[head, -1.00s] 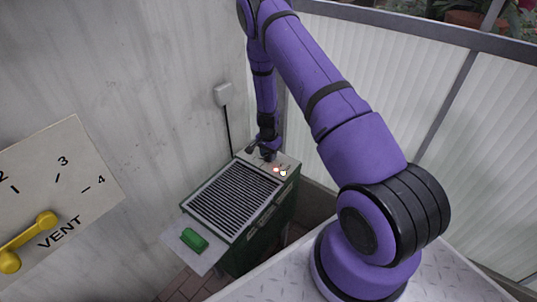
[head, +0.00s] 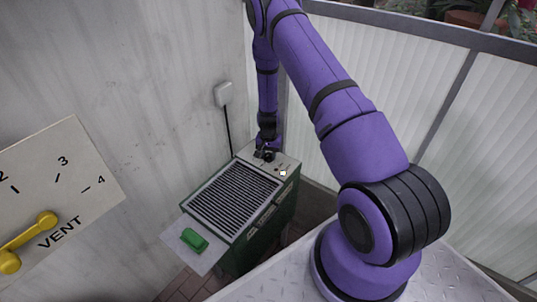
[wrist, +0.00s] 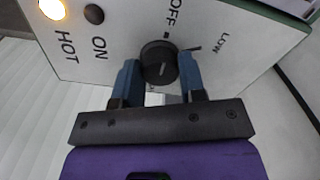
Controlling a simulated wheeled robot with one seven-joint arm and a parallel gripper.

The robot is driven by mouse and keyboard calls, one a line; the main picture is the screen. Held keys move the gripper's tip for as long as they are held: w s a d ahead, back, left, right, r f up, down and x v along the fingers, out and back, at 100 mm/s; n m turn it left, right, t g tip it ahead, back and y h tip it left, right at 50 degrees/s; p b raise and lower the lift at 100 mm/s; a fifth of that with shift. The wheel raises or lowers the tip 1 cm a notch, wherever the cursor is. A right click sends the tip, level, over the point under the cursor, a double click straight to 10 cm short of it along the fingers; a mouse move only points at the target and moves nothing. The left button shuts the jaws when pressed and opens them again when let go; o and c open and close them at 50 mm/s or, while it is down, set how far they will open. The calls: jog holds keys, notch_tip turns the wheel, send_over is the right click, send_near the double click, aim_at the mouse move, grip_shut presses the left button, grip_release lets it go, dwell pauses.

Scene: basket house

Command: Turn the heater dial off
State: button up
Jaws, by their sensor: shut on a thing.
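The heater (head: 268,216) is a green cabinet with a slatted dark grille on top and a pale control panel at its back end. In the wrist view, the black round dial (wrist: 158,61) sits on the panel (wrist: 225,60) beside the OFF mark, with LOW to its right. My gripper (head: 265,154) is over the panel. In the wrist view its two blue-grey fingers (wrist: 158,72) are closed on either side of the dial. The dial's pointer is hard to make out. The ON lamp (wrist: 94,14) is dark. The HOT lamp (wrist: 52,9) glows.
A green block (head: 194,239) lies on a pale shelf (head: 185,255) at the heater's front. A yellow VENT lever (head: 30,240) is on a wall plate at left. A wall outlet (head: 223,94) with a cord is behind the heater. Walls stand close behind.

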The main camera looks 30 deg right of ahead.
aim_at(269, 155)
jog(key=o, duration=0.9)
notch_tip(269, 155, up, 11)
jog(key=shift+f, duration=0.1)
dwell(0.5)
